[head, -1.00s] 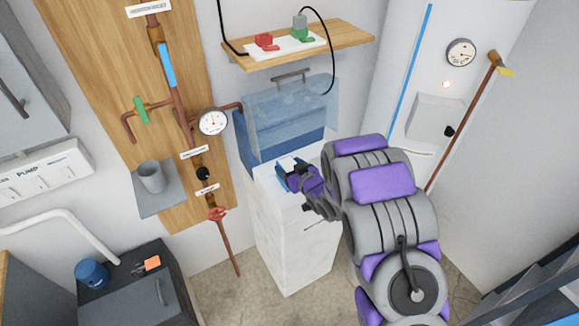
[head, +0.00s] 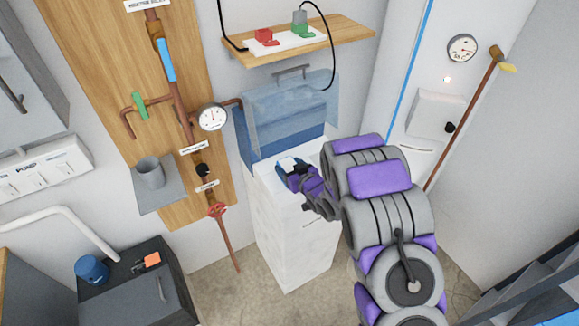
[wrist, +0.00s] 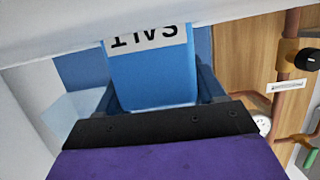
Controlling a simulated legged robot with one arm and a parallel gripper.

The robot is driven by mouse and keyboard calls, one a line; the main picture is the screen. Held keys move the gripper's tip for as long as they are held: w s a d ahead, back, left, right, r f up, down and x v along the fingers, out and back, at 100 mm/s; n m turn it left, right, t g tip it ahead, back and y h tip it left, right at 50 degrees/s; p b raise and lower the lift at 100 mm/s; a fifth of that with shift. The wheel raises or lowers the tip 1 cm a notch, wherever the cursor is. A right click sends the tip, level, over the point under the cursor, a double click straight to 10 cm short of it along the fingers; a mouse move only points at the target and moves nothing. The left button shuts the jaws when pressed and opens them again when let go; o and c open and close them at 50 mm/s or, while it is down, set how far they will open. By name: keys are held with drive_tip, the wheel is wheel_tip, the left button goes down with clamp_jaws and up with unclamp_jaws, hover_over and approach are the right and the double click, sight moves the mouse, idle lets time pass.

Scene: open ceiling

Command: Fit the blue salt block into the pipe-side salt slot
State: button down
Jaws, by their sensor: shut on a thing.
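The blue salt block (wrist: 150,80) with a white SALT label is between the jaws of my gripper (wrist: 158,100) in the wrist view. In the head view my gripper (head: 290,172) is over the top of the white cabinet (head: 290,225), and only a small blue and white part of the block shows. My gripper is shut on the block. Behind it a translucent blue lid (head: 290,110) stands raised above a blue panel. The slots inside the cabinet top are hidden by my gripper and arm.
A wooden board at left carries copper pipes, a round gauge (head: 212,117) and a red valve wheel (head: 217,210). A wooden shelf (head: 345,32) with red and green plugs hangs above. A grey cup (head: 150,171) sits on a small bracket. Bare floor lies left of the cabinet.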

drive_tip(key=shift+w, duration=0.1)
drive_tip(key=shift+c, duration=0.2)
unclamp_jaws()
drive_tip(key=shift+f, duration=0.1)
drive_tip(key=p+v, duration=1.2)
drive_tip(key=v, duration=0.5)
drive_tip(key=shift+d, duration=0.15)
idle(0.4)
